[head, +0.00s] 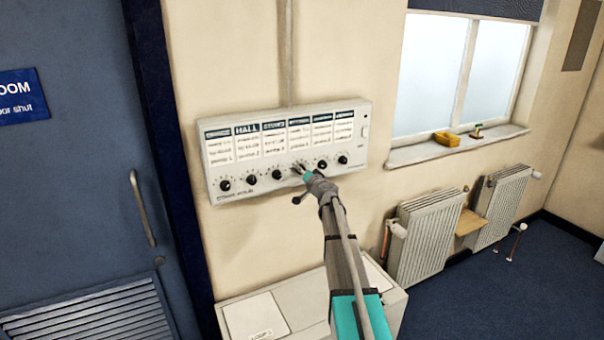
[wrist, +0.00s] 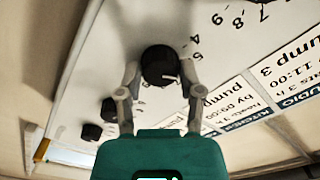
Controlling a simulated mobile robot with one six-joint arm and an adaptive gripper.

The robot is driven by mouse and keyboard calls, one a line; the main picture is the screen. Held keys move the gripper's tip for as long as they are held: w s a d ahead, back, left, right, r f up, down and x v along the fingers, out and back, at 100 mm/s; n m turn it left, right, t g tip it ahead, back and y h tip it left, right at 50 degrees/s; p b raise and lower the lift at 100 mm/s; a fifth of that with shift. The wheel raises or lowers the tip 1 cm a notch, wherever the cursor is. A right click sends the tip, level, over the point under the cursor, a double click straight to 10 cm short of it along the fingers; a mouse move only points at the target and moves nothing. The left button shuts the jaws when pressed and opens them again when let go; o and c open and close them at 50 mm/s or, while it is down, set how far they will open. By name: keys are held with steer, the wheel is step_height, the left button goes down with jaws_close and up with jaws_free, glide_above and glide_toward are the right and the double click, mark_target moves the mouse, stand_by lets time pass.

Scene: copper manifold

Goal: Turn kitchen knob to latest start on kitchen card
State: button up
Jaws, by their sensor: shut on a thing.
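A white control panel (head: 285,150) on the wall carries a row of cards over a row of black knobs. My gripper (head: 303,172) is at the fourth knob from the left, in front of the panel. In the wrist view my gripper (wrist: 158,80) has its two fingers shut on a black knob (wrist: 159,62), one on each side. The knob has a white mark on its lower right part; I cannot tell which number it points to. The kitchen card (wrist: 240,117) lies below right of the knob, with part of its text showing. In the head view the gripped knob is mostly hidden.
The studio card (wrist: 295,75) is at the right in the wrist view. Neighbouring knobs (head: 277,174) (head: 322,164) stand close on both sides. A white cabinet (head: 255,318) is below the panel. A window sill (head: 460,148) and radiators (head: 428,240) are to the right.

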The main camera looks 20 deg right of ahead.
steer(key=shift+m, duration=1.2)
steer(key=shift+w, duration=0.1)
steer(key=o, duration=1.2)
steer(key=shift+c, duration=0.2)
steer(key=s, duration=1.2)
steer(key=shift+d, duration=0.25)
